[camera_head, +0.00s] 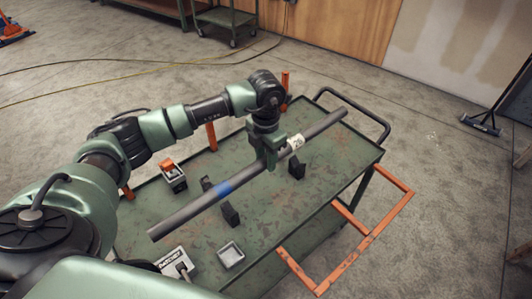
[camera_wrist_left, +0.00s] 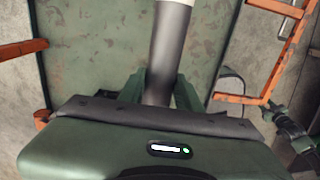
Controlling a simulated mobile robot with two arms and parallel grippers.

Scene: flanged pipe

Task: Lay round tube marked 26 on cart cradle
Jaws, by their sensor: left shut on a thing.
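In the left wrist view, the tube (camera_wrist_left: 168,55) passes between the fingers of my left gripper (camera_wrist_left: 160,92). The green cart (camera_head: 325,190) is below the tube. Its cradle shows as black blocks (camera_head: 297,168) on the top, close under the tube; I cannot tell whether they touch.
An orange frame (camera_head: 350,255) juts out at the right.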

